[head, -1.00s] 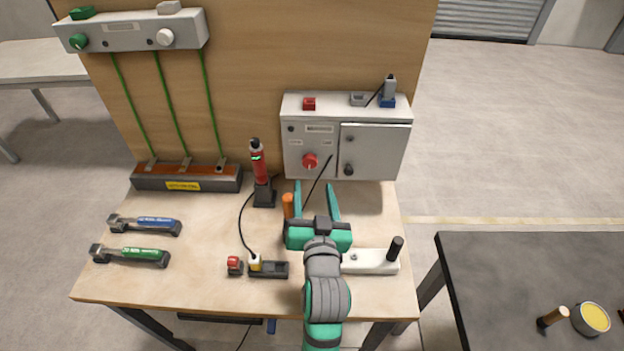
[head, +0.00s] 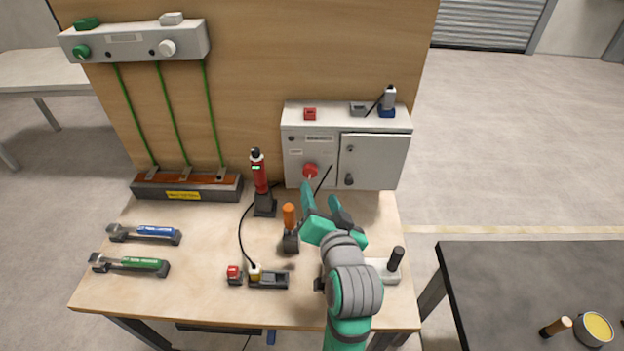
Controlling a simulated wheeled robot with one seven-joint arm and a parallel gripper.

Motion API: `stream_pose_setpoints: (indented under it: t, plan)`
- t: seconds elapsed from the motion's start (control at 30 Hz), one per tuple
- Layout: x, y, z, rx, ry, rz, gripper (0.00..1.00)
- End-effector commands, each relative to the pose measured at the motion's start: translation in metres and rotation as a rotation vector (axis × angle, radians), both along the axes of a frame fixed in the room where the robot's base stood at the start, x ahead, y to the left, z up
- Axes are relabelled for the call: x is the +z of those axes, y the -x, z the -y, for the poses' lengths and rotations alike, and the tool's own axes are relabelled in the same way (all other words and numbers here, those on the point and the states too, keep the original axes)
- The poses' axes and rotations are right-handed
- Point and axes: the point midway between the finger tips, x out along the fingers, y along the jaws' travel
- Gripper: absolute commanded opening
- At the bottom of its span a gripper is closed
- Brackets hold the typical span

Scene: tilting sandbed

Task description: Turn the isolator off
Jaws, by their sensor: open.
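The isolator is most likely the red rotary knob (head: 310,171) on the left part of the grey cabinet (head: 375,162) at the back of the bench. My gripper (head: 322,194) is open and empty, with its green fingers pointing at the cabinet just below the knob. The left fingertip is close under the knob; I cannot tell whether it touches. The gripper hides part of the cabinet's lower front edge and the bench before it. The knob's exact setting is too small to read.
An orange-handled tool (head: 289,228) stands left of my gripper, and a red tester (head: 260,182) in a holder stands farther left. A white block with a black handle (head: 395,260) lies behind my wrist at right. The bench's left front holds two torque wrenches (head: 144,234).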

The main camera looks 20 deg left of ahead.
Motion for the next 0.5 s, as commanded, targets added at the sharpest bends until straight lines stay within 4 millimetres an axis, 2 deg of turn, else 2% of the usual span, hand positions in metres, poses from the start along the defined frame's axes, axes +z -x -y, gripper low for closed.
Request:
stream_pose_setpoints:
  t: [0.13, 0.27, 0.5]
  plan:
    - [0.007, 0.000, 0.004, 0.003, -0.050, -0.077, 0.50]
    - [0.005, -0.003, 0.001, 0.005, -0.061, -0.098, 0.50]
    - [-0.005, -0.032, -0.016, 0.007, -0.059, -0.098, 0.50]
